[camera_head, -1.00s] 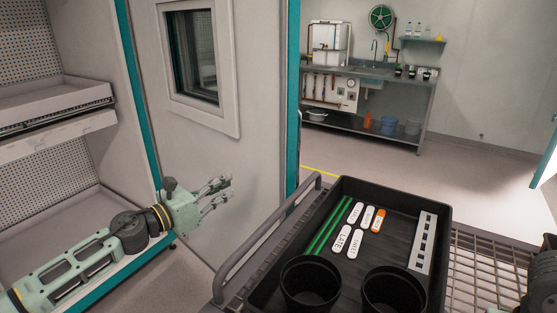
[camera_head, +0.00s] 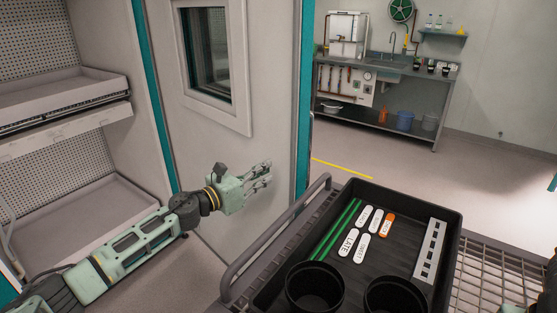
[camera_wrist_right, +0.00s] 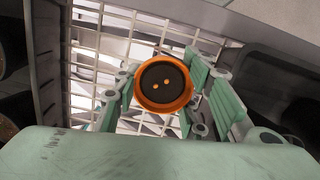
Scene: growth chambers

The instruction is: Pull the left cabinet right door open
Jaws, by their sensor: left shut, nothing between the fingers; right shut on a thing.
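The cabinet door (camera_head: 185,140) is a pale panel with teal edges and a dark window (camera_head: 208,60). It stands open beside the cabinet interior in the head view. My left gripper (camera_head: 268,174) is in front of the lower part of this panel, near its right edge. Its fingers are shut and empty, pointing right; I cannot tell whether they touch the panel. No door handle is clear in view. My right gripper (camera_wrist_right: 162,100) is shut on a small orange pot (camera_wrist_right: 165,108) with dark fill and pale specks, seen from above in the right wrist view.
Cabinet shelves (camera_head: 60,92) are at the left. A cart with a rail (camera_head: 262,240) and black tray (camera_head: 400,205) stands close in front, holding labels, green stakes and black pots (camera_head: 315,290). Free floor (camera_head: 400,165) lies between it and the sink bench (camera_head: 395,120).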

